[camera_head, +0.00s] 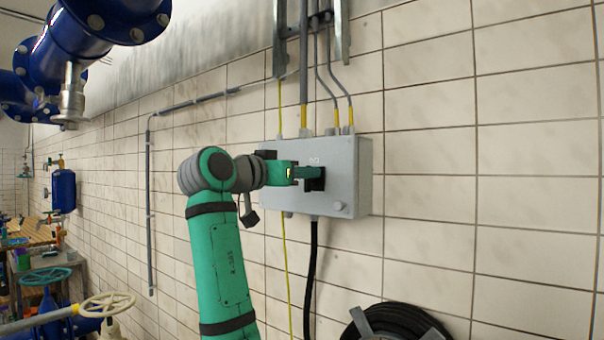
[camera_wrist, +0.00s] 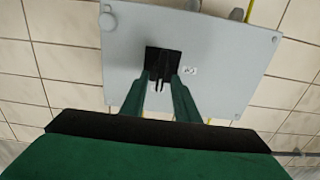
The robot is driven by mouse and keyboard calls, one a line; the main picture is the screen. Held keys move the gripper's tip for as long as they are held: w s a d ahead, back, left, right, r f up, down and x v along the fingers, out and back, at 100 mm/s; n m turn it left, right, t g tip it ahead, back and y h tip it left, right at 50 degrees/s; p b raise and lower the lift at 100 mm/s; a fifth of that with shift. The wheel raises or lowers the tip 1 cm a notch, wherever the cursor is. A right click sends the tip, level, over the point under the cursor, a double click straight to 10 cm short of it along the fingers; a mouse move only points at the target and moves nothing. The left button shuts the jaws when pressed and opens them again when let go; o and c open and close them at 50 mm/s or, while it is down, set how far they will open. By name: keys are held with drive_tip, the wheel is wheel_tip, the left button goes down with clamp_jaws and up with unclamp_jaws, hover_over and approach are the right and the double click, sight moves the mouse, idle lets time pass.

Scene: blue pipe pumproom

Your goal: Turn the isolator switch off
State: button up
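The isolator switch is a black square plate with a small black handle (camera_wrist: 160,82), on the front of a grey wall box (camera_wrist: 215,45). In the head view, the black switch (camera_head: 315,184) shows partly behind my fingers on the grey box (camera_head: 345,185). My gripper (camera_head: 308,173) is at the switch, reaching in from the left. In the wrist view, the two green fingers of my gripper (camera_wrist: 160,76) stand apart on either side of the handle. Gaps show between the handle and the fingers, so it looks open. Whether a fingertip touches the plate cannot be told.
Cables and conduits (camera_head: 304,70) enter the box from above, and a black cable (camera_head: 311,270) hangs below. A black hose reel (camera_head: 400,323) is below right. Blue pipes (camera_head: 105,30) and a handwheel (camera_head: 107,304) are at left. The tiled wall right of the box is clear.

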drive_tip(key=shift+c, duration=0.3)
clamp_jaws()
drive_tip(key=shift+f, duration=0.1)
